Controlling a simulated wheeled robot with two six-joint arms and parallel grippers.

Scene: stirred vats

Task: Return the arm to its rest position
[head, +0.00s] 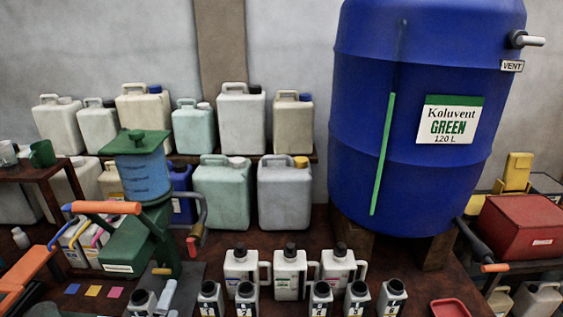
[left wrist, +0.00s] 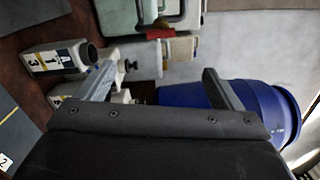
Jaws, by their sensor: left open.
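My left gripper (head: 166,294) shows only in part at the bottom left of the head view, as a pale grey finger beside a black-capped bottle. In the left wrist view my left gripper (left wrist: 163,88) has its two grey fingers wide apart. Nothing is held between them. Its dark palm fills the lower middle of that view. My right gripper is in neither view.
Small numbered bottles (head: 246,300) stand along the front, with white jugs (head: 290,275) behind them. A green dispenser (head: 128,246) stands at the left. A large blue vat (head: 415,190) fills the right. A red box (head: 520,228) is at the far right.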

